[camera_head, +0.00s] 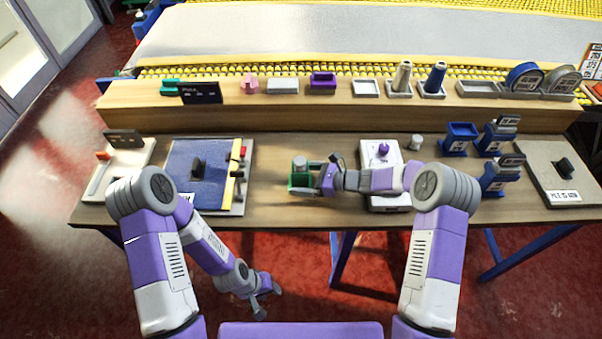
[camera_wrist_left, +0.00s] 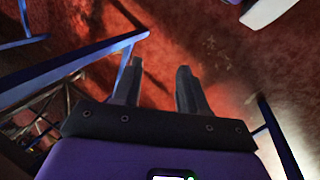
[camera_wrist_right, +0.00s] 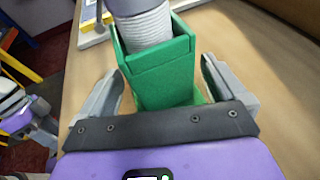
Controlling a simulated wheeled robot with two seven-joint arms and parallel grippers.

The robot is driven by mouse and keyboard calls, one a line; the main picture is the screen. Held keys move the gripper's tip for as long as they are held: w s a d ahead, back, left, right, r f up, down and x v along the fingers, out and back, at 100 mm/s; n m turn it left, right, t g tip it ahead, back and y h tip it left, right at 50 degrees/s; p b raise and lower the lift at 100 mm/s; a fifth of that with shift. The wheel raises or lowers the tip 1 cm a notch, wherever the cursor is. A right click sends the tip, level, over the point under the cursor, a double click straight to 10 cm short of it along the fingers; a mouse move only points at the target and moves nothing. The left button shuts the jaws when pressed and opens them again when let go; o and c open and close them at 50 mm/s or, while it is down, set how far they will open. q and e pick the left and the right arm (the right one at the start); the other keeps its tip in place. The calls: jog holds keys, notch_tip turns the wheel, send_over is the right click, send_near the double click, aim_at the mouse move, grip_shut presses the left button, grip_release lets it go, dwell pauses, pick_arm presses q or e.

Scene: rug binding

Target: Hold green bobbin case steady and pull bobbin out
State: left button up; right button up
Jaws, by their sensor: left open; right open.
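The green bobbin case (camera_head: 300,188) stands on the workbench near the front middle, with the grey bobbin (camera_head: 300,164) sitting in its open top. In the right wrist view the green case (camera_wrist_right: 162,72) stands between the fingers of my right gripper (camera_wrist_right: 163,85), and the ribbed grey bobbin (camera_wrist_right: 145,27) sticks out above its rim. My right gripper also shows at the case's right side in the head view (camera_head: 318,181). It is open, with gaps on both sides of the case. My left gripper (camera_head: 266,295) is open and empty, low in front of the bench; its wrist view shows only floor and bench legs between the fingers (camera_wrist_left: 158,85).
A white block with a purple knob (camera_head: 383,149) stands behind my right forearm. Blue holders (camera_head: 461,137) stand to the right. The raised shelf (camera_head: 240,115) runs along the back.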

jog(key=c, duration=1)
pick_arm(q)
jog(key=shift+o, duration=2.5)
jog(key=shift+d, duration=0.35)
jog(key=d+r+g, duration=0.1)
jog(key=d+g, duration=0.1)
jog(key=d, duration=0.7)
pick_arm(e)
jog(key=shift+s, duration=0.1)
pick_arm(q)
notch_tip(320, 180, up, 36)
jog(key=n+t+y, duration=0.3)
jog(key=n+y, duration=0.1)
jog(key=y, duration=0.1)
send_over(300, 161)
jog(key=s, duration=0.1)
jog(key=f, duration=0.7)
jog(key=w+f, duration=0.1)
jog(key=f, duration=0.3)
